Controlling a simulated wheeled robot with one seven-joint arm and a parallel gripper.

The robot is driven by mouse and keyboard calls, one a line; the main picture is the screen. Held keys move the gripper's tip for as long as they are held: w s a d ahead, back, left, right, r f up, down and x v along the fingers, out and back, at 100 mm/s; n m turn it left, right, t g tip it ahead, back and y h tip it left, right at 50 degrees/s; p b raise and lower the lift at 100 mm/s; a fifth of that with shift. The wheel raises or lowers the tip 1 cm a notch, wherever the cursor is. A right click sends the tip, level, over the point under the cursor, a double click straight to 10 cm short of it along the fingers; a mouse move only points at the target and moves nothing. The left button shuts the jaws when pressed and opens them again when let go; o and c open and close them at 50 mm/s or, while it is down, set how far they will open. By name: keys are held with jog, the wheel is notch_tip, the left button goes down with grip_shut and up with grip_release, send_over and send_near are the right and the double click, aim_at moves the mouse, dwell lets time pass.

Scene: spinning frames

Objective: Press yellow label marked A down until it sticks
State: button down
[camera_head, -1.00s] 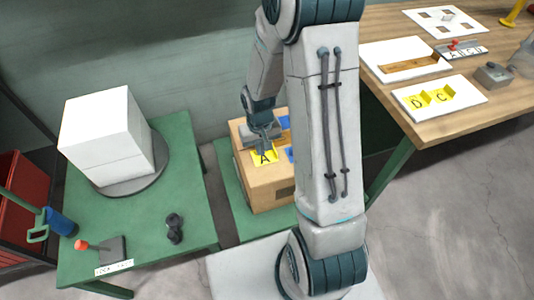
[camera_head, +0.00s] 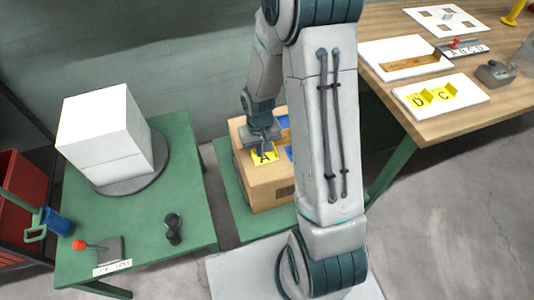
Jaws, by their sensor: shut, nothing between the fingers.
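The yellow label marked A (camera_head: 264,157) lies on the top of a cardboard box (camera_head: 268,192), near its front left edge. My gripper (camera_head: 263,146) is shut and empty, pointing down at the label's back part. It looks very close to the label or touching it; the view does not settle which. The gripper hides part of the label, so I cannot tell whether the label lies fully flat. Blue patches (camera_head: 289,152) show on the box top beside the label. My own arm hides the box's right side.
A wooden table (camera_head: 430,60) at right carries a white board (camera_head: 470,92) with yellow labels D and C (camera_head: 430,97).

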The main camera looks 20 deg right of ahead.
jog(key=shift+f, duration=0.2)
jog(key=shift+r, duration=0.2)
notch_tip(320, 180, up, 8)
jog(key=p, duration=0.6)
dwell(0.8)
jog(key=s+r+t, duration=0.1)
jog(key=s+r, duration=0.6)
jog(key=r, duration=0.3)
jog(key=s+r+t, duration=0.1)
jog(key=s+r, duration=0.6)
jog(key=r, duration=0.4)
jog(key=shift+r+t+p, duration=0.2)
jog(key=shift+t+p, duration=0.15)
jog(key=shift+t, duration=0.05)
jog(key=shift+a, duration=0.15)
